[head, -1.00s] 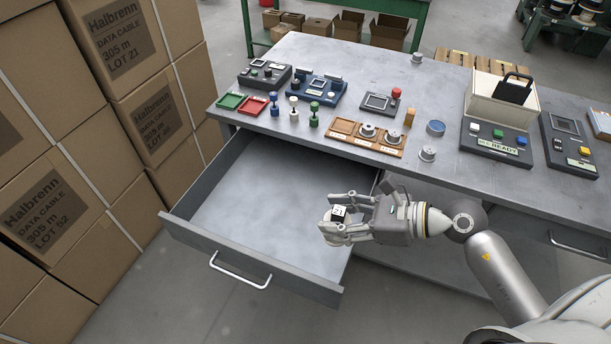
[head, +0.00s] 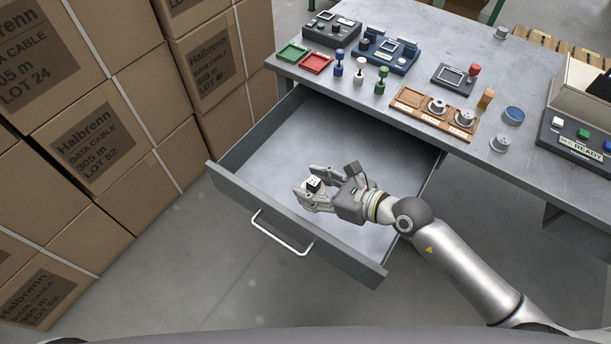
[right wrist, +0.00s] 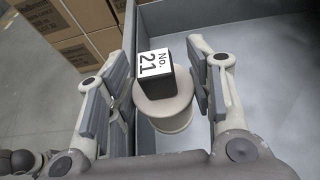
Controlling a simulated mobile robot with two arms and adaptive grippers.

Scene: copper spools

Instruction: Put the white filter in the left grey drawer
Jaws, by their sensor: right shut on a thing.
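The white filter (right wrist: 165,112) is a pale round piece with a black block on top, whose white label reads "No. 21". In the right wrist view it sits between the two fingers of my right gripper (head: 309,187), which is shut on it. The grey drawer (head: 345,254) under the left part of the workbench is pulled open. In the head view my right gripper holds the filter over the drawer's opening; the drawer floor looks empty. My left gripper is not in view.
Cardboard boxes (head: 95,140) are stacked left of the drawer. The grey bench top (head: 440,155) above carries green (head: 292,53) and red (head: 316,63) trays, small devices, and an orange tray (head: 408,97) with metal spools. The drawer's front wall and handle (head: 282,232) stand nearest me.

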